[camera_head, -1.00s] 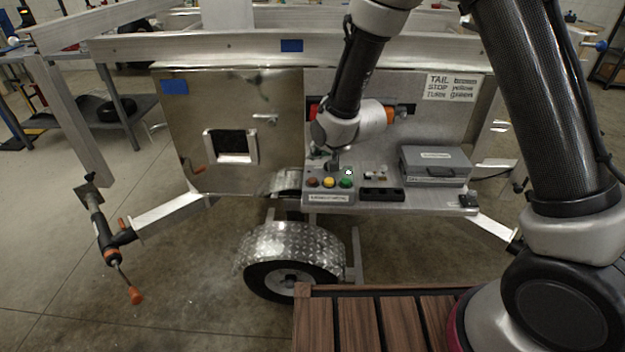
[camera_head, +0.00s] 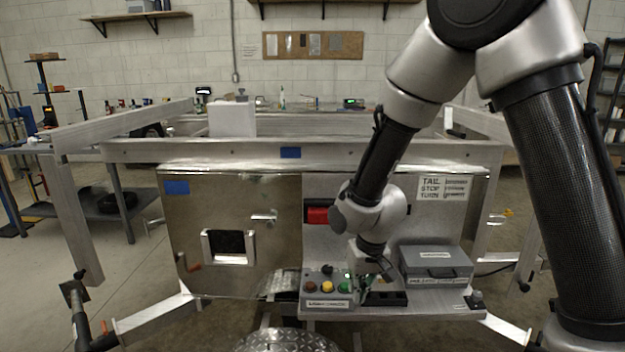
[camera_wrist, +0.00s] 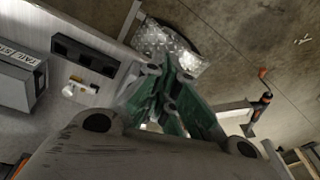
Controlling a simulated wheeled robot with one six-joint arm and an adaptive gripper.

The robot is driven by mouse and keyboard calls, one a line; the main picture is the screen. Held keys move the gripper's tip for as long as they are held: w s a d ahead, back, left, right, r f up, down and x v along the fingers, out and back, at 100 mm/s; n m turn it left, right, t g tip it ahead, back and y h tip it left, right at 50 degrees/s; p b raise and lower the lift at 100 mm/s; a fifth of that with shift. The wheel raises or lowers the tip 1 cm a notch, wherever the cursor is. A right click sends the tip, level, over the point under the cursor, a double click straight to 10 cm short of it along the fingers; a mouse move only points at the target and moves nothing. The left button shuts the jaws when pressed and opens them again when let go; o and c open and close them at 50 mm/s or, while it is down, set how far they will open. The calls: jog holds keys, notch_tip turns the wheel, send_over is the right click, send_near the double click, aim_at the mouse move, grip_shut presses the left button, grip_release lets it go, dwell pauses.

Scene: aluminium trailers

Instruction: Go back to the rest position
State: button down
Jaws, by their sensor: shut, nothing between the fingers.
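My gripper (camera_head: 378,277) hangs from my bent arm in front of the trailer's front shelf, just right of the button box (camera_head: 328,298). The box carries red, yellow and green buttons and a black one on its top. In the wrist view my gripper (camera_wrist: 157,75) shows green fingers drawn together with nothing held between them. My wrist partly hides the trailer's front panel and the shelf behind it. I cannot tell from the head view how far the fingertips are above the shelf.
A grey case (camera_head: 436,262) stands on the shelf to the right. A black tray (camera_head: 388,299) lies beside the button box, and it shows in the wrist view (camera_wrist: 84,55). A trailer panel with a square opening (camera_head: 228,245) is at left. The diamond-plate fender (camera_head: 285,342) is below.

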jog(key=s+d+r+m+t, duration=0.1)
jog(key=s+d+r, duration=0.8)
jog(key=d+r, duration=0.3)
jog(key=s+d+r+m+t+h, duration=0.1)
jog(key=s+d+r, duration=0.8)
jog(key=d+r, duration=0.4)
jog(key=shift+s+d+r+m+t, duration=0.15)
jog(key=shift+s+d+m+t, duration=0.2)
jog(key=shift+m+t, duration=0.05)
jog(key=c, duration=2.2)
grip_release()
